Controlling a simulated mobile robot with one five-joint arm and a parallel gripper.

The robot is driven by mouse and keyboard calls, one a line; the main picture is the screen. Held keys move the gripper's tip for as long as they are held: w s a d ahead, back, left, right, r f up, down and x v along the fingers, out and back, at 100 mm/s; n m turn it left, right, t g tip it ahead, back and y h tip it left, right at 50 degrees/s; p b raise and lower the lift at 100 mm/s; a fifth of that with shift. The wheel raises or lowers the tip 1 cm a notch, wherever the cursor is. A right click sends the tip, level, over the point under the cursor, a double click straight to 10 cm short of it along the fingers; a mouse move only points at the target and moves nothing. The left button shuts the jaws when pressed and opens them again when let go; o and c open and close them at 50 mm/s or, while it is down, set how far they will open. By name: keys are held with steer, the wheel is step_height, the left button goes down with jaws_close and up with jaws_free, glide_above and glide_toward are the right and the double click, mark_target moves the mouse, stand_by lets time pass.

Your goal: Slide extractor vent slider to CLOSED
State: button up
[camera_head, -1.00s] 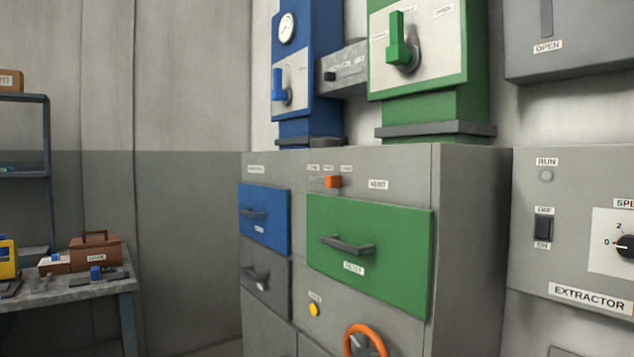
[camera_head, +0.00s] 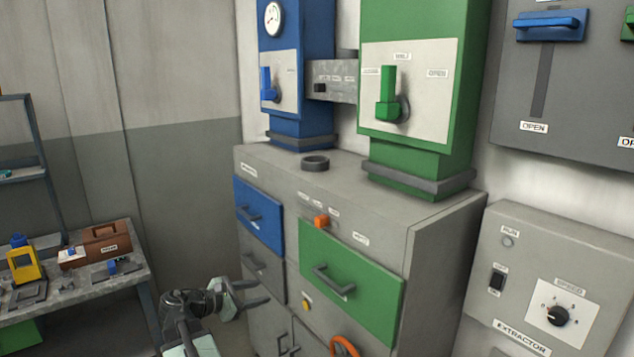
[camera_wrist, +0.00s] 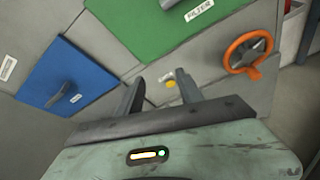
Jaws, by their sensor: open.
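A grey wall panel (camera_head: 575,85) at the upper right carries a blue slider handle (camera_head: 549,26) at the top of a vertical slot. An OPEN label sits below the slot's lower end. A green handle (camera_head: 628,26) is cut off at the right edge. I cannot read which of these is the extractor vent slider. My gripper (camera_head: 258,292) is open and empty, low in front of the cabinet, far left of and below the panel. Its two fingers also show in the wrist view (camera_wrist: 162,86), pointing toward the cabinet front.
The grey extractor box (camera_head: 540,285) with its switch and speed dial is below the panel. The cabinet (camera_head: 430,225) has a blue drawer (camera_head: 258,214), a green drawer (camera_head: 350,285) and an orange wheel (camera_wrist: 249,52). Blue and green columns stand on it. A cluttered workbench (camera_head: 85,285) is at left.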

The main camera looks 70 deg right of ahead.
mark_target(317, 222)
steer(key=s+d+r+n+g+h+p, duration=0.1)
steer(key=s+d+r+n+g+p, duration=0.25)
steer(key=r, duration=0.55)
steer(key=s+d+r+h+p, duration=0.1)
steer(key=s+d+r+p, duration=0.25)
steer(key=s+r, duration=0.4)
steer(key=shift+m, duration=0.25)
steer(key=d, duration=0.2)
steer(key=s+d+r, duration=0.1)
steer(key=d, duration=0.1)
steer(key=s+d, duration=0.1)
steer(key=d, duration=0.2)
steer(key=shift+r, duration=0.3)
steer(key=shift+a, duration=0.1)
jaws_close()
steer(key=shift+s, duration=0.1)
